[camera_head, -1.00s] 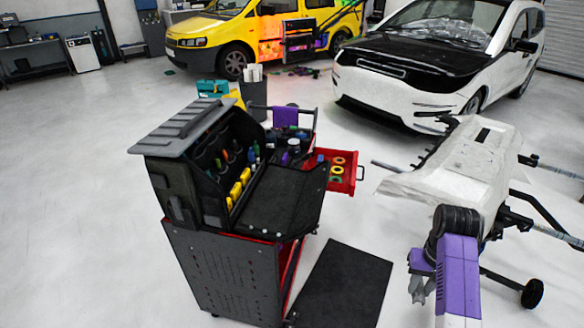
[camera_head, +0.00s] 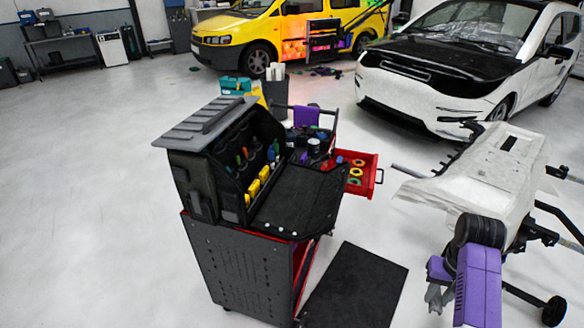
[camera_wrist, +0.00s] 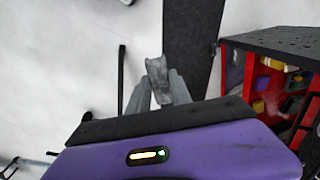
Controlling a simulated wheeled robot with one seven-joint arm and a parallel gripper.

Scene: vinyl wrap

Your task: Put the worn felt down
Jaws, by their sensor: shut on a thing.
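My gripper (camera_wrist: 160,88) is at the middle of the wrist view, its grey fingers shut on a small grey piece (camera_wrist: 157,70), taken to be the worn felt. Its fine shape is hard to make out. In the head view my gripper (camera_head: 435,298) hangs at the lower right beside the purple arm, above the floor and right of the black mat (camera_head: 355,287). The held piece is too small to tell apart from the fingers there.
A tool trolley (camera_head: 250,262) with an open black case (camera_head: 195,190) stands left of the mat. Its red drawer (camera_head: 364,187) is pulled out, with rings inside. A white panel on a stand (camera_head: 480,180) is close behind my arm. Floor at left is clear.

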